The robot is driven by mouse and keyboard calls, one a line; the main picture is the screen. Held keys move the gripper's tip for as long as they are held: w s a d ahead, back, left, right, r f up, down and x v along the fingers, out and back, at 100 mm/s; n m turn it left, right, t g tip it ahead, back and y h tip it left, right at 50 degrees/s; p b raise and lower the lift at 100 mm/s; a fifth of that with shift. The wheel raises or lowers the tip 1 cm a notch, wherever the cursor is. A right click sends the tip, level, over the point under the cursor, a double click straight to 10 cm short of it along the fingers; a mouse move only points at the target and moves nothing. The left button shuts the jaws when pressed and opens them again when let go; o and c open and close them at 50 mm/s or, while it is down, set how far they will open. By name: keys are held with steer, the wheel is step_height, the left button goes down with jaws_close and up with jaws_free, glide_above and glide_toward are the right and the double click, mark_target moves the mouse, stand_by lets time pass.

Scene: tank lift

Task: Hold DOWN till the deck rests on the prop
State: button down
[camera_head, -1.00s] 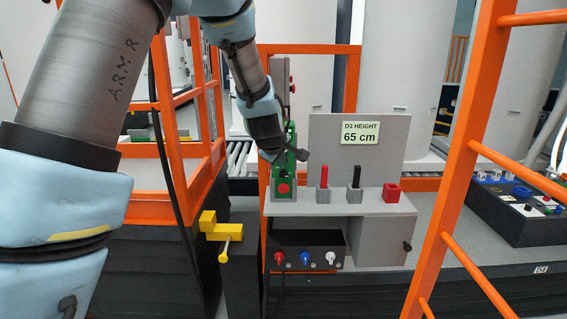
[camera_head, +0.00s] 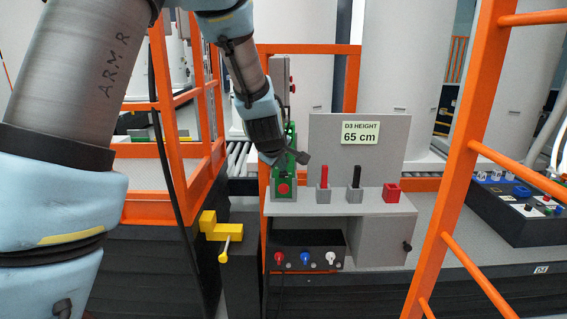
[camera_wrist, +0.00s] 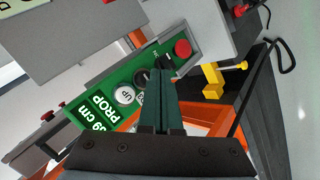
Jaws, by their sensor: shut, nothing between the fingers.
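A green control panel (camera_head: 284,165) stands upright at the left end of the grey console. In the wrist view the panel (camera_wrist: 125,95) carries a white UP button (camera_wrist: 124,95), a black button (camera_wrist: 141,78) with its label partly hidden, a red button (camera_wrist: 183,48) and a partly cut label reading PROP and "9 cm". My gripper (camera_wrist: 160,75) is shut and empty, its fingertips over the panel close to the black button. I cannot tell whether they touch it. A sign (camera_head: 360,132) reads "D3 HEIGHT 65 cm". I cannot make out clearly which surface is the deck, or its prop.
A red and a black lever (camera_head: 354,177) and a red block (camera_head: 392,193) stand on the console. A yellow bracket (camera_head: 209,224) juts out left below it. Orange rails (camera_head: 452,170) stand at right and left. A black control box (camera_head: 515,205) sits far right.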

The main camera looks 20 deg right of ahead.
steer(key=shift+s, duration=0.1)
steer(key=shift+s+a, duration=0.35)
steer(key=shift+s, duration=0.35)
steer(key=shift+s+a, duration=0.4)
steer(key=shift+s, duration=0.35)
steer(key=shift+s+a, duration=0.35)
steer(key=shift+s, duration=0.35)
